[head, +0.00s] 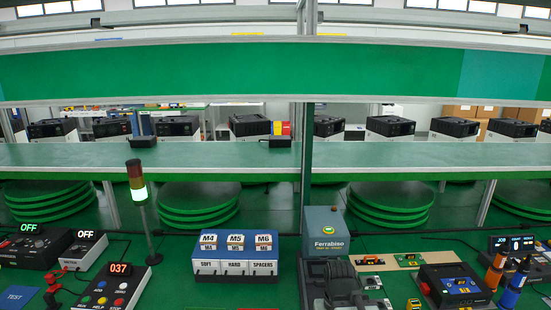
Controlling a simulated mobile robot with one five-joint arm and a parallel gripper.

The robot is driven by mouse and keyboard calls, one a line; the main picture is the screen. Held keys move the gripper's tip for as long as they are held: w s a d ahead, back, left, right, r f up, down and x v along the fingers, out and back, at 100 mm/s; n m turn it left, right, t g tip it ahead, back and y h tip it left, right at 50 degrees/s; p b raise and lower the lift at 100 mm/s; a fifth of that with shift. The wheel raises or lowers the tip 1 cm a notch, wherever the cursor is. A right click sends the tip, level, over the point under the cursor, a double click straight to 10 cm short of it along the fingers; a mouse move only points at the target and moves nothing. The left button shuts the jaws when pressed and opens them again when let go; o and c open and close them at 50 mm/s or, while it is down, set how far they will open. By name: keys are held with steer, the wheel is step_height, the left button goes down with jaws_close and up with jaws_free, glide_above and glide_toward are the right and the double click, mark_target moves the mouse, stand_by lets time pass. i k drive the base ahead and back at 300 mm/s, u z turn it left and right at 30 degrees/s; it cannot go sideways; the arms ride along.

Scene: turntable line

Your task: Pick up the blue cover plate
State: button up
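I cannot make out a blue cover plate for certain. Thin blue upright pieces (141,124) stand in a small black holder (143,141) on the green shelf at left of centre; they are too small to tell if one is the plate. A flat blue piece marked TEST (15,296) lies at the lower left corner, cut off by the frame edge. My gripper is not recognisable in the head view. A dark grey jointed shape (335,284) sits at bottom centre, and I cannot tell what it is.
A signal lamp (137,180) glows green on a post. A blue spacer box (236,257) and a Ferrabiso box (326,230) stand on the green bench, with control boxes (110,286) at left and a black-red device (452,285) at right. A metal post (307,150) rises mid-view.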

mark_target(460, 285)
steer(key=u, duration=1.95)
steer(key=k, duration=1.3)
steer(key=z, duration=1)
steer(key=i, duration=1)
steer(key=u, duration=0.1)
